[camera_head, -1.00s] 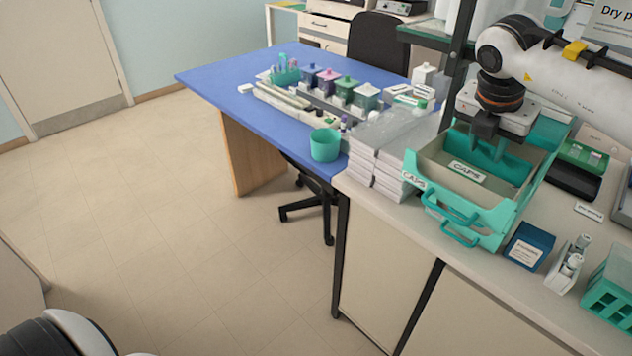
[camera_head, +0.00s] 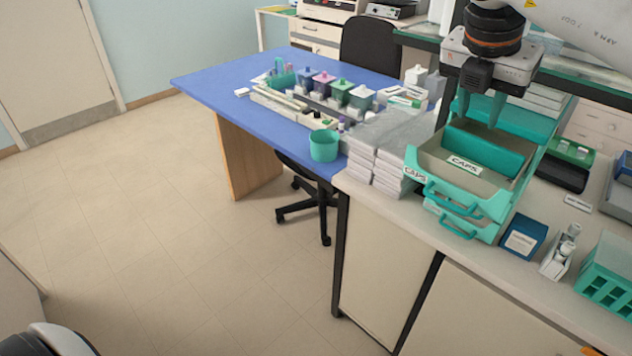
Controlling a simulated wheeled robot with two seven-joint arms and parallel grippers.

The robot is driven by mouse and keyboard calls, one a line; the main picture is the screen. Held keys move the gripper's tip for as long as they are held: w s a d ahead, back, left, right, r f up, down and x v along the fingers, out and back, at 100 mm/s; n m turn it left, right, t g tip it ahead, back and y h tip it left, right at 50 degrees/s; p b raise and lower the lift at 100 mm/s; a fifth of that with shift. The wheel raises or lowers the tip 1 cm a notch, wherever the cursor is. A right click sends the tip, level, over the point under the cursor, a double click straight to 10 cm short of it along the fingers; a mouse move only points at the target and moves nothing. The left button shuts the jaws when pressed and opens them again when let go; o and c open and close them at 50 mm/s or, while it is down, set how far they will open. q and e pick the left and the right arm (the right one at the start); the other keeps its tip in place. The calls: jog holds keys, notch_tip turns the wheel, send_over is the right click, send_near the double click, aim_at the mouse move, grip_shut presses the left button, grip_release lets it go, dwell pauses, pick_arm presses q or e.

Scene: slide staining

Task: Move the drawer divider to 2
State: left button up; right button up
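The teal drawer (camera_head: 492,205) is pulled out on the bench at the right, with a CAPS label on its front. The teal drawer divider (camera_head: 485,146) stands crosswise inside it, toward the back, with a white CAPS label (camera_head: 464,165) in front of it. My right gripper (camera_head: 482,109) hangs above the back of the drawer, pointing down. Its two teal fingers are apart with nothing visible between them. They look clear of the divider's top edge. Slot numbers are not readable. My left gripper is out of view; only part of my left arm shows at bottom left.
Stacked white boxes (camera_head: 377,165) stand just left of the drawer. A blue box (camera_head: 524,237), small bottles in a white holder (camera_head: 562,250) and a teal rack (camera_head: 608,278) stand to its right. A teal cup (camera_head: 323,146) is on the blue table (camera_head: 215,82).

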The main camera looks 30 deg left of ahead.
jog(key=s+a+f+n+g+y, duration=0.35)
jog(key=s+a+f+y, duration=0.3)
jog(key=a+f, duration=0.35)
jog(key=s+a+r+n+g+y, duration=0.1)
jog(key=s+a+n+g+y, duration=0.1)
jog(key=s+a+y, duration=0.4)
jog(key=shift+s+a+g, duration=0.85)
jog(key=shift+s+a, duration=0.45)
jog(key=shift+s, duration=0.05)
jog(key=shift+w, duration=0.1)
